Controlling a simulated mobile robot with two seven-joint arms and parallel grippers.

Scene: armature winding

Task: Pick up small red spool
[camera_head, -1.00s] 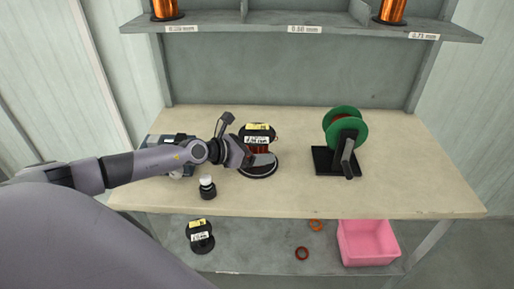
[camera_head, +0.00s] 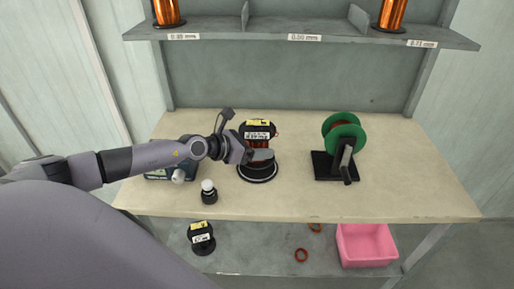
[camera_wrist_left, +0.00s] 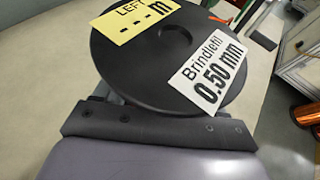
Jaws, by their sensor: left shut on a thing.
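The small spool (camera_head: 257,129) has a black flange with a yellow and a white label, and reddish copper wire. My left gripper (camera_head: 262,155) is shut on it, with a finger across its lower front. The spool is above a round black base (camera_head: 258,174) on the workbench. In the left wrist view the black flange of the spool (camera_wrist_left: 155,65) fills the middle, with labels reading "LEFT" and "Brindletil 0.50 mm". The fingertips are hidden there. My right gripper is not in view.
On the workbench (camera_head: 405,190), a green-flanged spool (camera_head: 345,130) on a black stand is at right, and a small black bottle with a white top (camera_head: 208,192) is at front left. Another black spool (camera_head: 201,238) and a pink bin (camera_head: 366,245) are on the lower shelf.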

